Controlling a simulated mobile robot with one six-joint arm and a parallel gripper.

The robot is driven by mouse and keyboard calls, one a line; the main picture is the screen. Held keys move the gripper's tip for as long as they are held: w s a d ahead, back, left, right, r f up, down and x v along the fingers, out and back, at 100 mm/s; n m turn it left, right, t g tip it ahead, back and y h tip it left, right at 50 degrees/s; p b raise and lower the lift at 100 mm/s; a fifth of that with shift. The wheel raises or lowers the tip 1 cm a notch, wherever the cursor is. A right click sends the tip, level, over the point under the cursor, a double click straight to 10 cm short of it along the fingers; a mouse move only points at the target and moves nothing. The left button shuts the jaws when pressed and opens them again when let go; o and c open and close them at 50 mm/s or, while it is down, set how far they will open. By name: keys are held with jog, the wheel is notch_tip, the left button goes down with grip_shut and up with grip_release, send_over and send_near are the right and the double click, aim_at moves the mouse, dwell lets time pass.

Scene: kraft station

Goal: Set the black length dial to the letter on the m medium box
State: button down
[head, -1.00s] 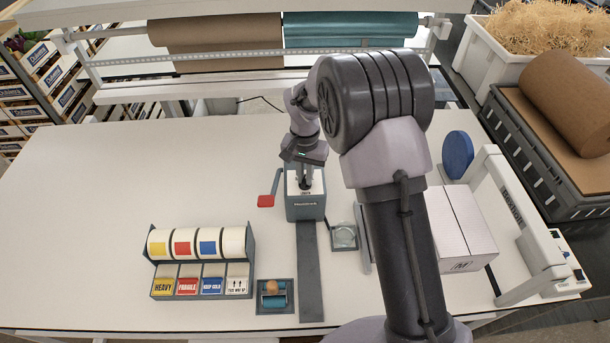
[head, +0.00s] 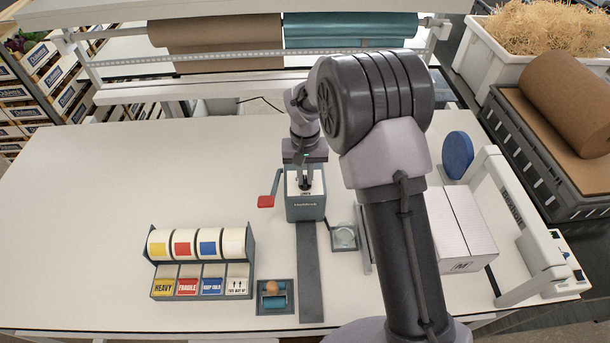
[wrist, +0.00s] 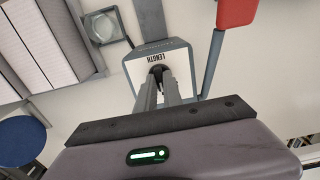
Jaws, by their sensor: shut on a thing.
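The black length dial (wrist: 157,72) sits on the white top of a grey-blue machine (head: 306,206), under the word LENGTH. My gripper (head: 305,183) points down at this top and is shut on the dial. In the wrist view my gripper (wrist: 163,78) covers most of the dial, so its pointer and any letters around it are hidden. The white box marked M (head: 462,225) lies at the right of the table. The box also shows at the upper left of the wrist view (wrist: 40,45).
A red-ended lever (head: 266,201) sticks out left of the machine. A small dish (head: 344,237) stands to its right. A tape rack (head: 200,262) and a small blue roller tray (head: 275,297) are at front left. The table's left side is clear.

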aim_at(305, 180)
jog(key=c, duration=1.5)
grip_release()
notch_tip(305, 180, up, 18)
jog(key=shift+f+p, duration=0.25)
jog(key=shift+p, duration=0.6)
jog(key=s+d+f+m+t+y+b, duration=0.1)
jog(key=s+d+f+t+b, duration=0.15)
jog(key=s+b, duration=0.6)
jog(key=s+d+f+m+t+b, duration=0.1)
jog(key=s+d+f+b, duration=0.2)
jog(key=s+b, duration=0.5)
jog(key=s+f+b, duration=0.3)
jog(key=s, duration=0.1)
jog(key=s+d+f+m+t+b, duration=0.1)
jog(key=s+f+b, duration=0.2)
jog(key=s+f, duration=0.1)
jog(key=s+d+f+m+t+y+b, duration=0.1)
jog(key=s+f+b, duration=0.2)
jog(key=s+f, duration=0.1)
jog(key=shift+s+f, duration=0.1)
